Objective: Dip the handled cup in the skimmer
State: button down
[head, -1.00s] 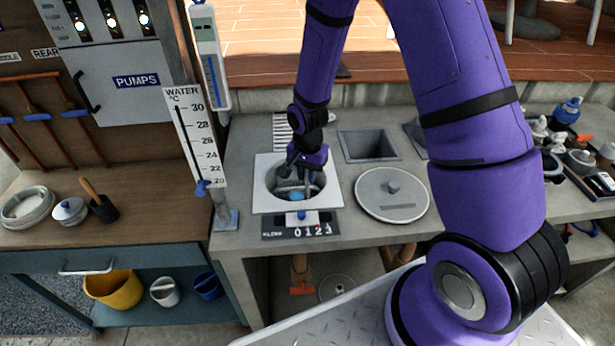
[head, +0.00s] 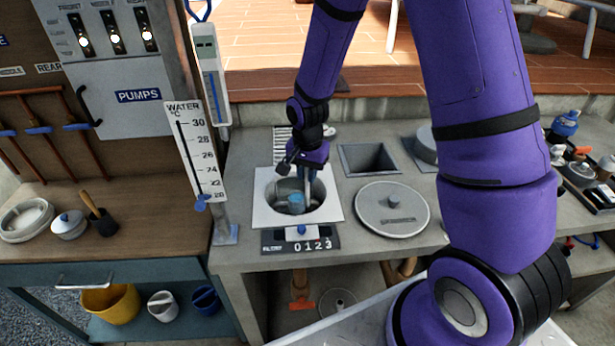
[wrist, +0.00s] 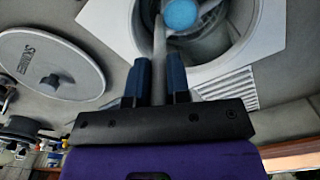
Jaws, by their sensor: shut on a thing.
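My gripper (head: 311,178) is above the skimmer (head: 268,212), a round opening in a white square plate. Its blue fingers are shut on a thin grey handle (wrist: 159,45), which runs from them toward the opening in the wrist view. I take it for the handle of the cup. A round blue face (wrist: 180,14) shows beside the handle's far end, and a blue spot (head: 296,203) shows within the opening in the head view. I cannot tell whether this is part of the cup. The cup's body and its depth in the opening are unclear.
A round grey skimmer lid (head: 392,209) lies on the counter right of the opening. A square recess (head: 368,160) is behind it. A water temperature board (head: 196,152) stands to the left. A counter plate reading 0123 (head: 313,245) is in front.

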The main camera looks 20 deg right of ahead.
jog(key=shift+r, duration=2.6)
